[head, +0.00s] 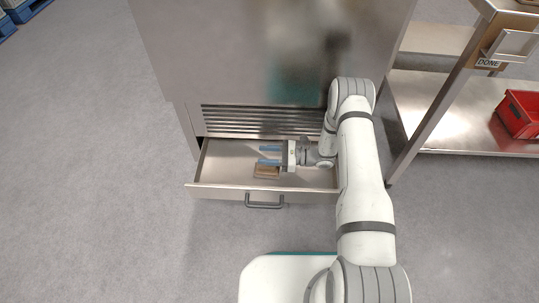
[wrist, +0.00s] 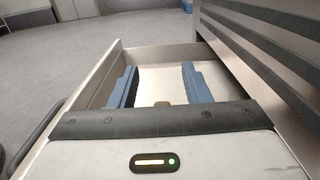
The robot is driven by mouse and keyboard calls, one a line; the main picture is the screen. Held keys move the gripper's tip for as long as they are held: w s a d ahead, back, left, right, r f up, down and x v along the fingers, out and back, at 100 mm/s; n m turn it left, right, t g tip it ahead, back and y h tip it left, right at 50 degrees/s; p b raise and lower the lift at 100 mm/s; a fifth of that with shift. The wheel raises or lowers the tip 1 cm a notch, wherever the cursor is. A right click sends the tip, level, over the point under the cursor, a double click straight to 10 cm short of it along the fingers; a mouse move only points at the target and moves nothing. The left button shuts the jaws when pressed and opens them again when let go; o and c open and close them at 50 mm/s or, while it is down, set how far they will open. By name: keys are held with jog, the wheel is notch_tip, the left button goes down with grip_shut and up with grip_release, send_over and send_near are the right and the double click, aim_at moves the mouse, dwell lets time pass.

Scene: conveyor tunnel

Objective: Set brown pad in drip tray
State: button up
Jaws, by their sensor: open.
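The drip tray (head: 215,184) is a shallow steel drawer pulled out below the louvred panel; its wall also shows in the wrist view (wrist: 98,88). The brown pad (head: 266,171) lies in the tray, near its middle. My gripper (head: 260,155) is open over the tray, its two blue fingers pointing left, with nothing between them. In the head view the pad shows just below the lower finger. In the wrist view my gripper (wrist: 158,72) has a bare tray floor between its fingertips. A small brown patch there (wrist: 163,104), mostly hidden by the gripper body, looks like the pad.
A dark handle (head: 265,205) is on the tray's front. The steel cabinet with vent slats (head: 260,122) rises right behind the tray. A steel shelf rack (head: 440,110) with a red bin (head: 520,112) stands at the right. The floor in front and left is clear.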

jog(key=shift+r+p, duration=0.5)
jog(key=shift+r, duration=0.1)
jog(key=d+p, duration=0.3)
jog(key=d, duration=0.9)
jog(key=shift+s, duration=0.2)
